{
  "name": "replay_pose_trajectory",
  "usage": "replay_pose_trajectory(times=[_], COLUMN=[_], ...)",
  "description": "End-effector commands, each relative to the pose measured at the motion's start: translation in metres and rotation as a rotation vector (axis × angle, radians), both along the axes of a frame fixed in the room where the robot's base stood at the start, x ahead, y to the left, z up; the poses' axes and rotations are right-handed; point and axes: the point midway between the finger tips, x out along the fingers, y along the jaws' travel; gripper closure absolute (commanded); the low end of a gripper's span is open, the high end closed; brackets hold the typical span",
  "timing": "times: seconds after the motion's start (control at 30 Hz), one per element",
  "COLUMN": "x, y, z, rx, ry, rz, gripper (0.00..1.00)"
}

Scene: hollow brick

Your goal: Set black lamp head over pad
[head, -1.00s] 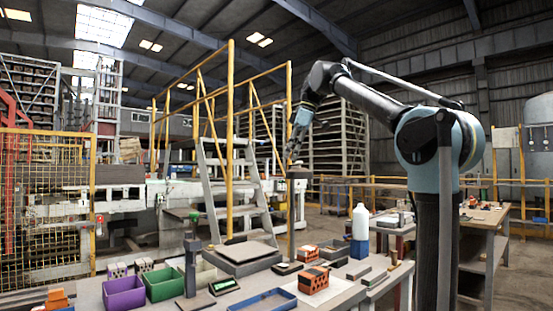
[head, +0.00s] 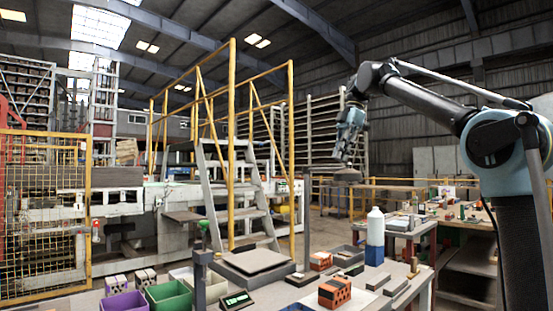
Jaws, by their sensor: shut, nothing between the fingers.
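The black lamp head (head: 347,175) is a dark, shallow shade at the right end of a thin arm, carried by an upright post (head: 307,225) on the workbench. My gripper (head: 342,160) is shut and empty, pointing down just above the lamp head. I cannot tell whether it touches the shade. A pale square pad (head: 255,260) on a dark base lies left of the post. A light sheet (head: 309,301) shows around an orange hollow brick (head: 335,292) at the front. I cannot tell which of these is the pad meant. The lamp head hangs right of the square pad.
A white bottle with a blue base (head: 375,235) stands right of the post. Purple (head: 124,304) and green (head: 168,297) bins, a small display (head: 237,300) and a dark upright stand (head: 201,275) are at the left. Grey bars (head: 378,281) lie at the right.

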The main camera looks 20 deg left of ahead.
Motion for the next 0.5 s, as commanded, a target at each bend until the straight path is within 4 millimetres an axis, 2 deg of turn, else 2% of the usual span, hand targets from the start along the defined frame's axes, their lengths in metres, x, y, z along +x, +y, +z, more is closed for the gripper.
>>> replay_pose_trajectory(times=[0.5], x=[0.0045], y=[0.0036], z=[-0.0003], rx=[-0.001], ry=[-0.002], rz=[0.015], gripper=[1.00])
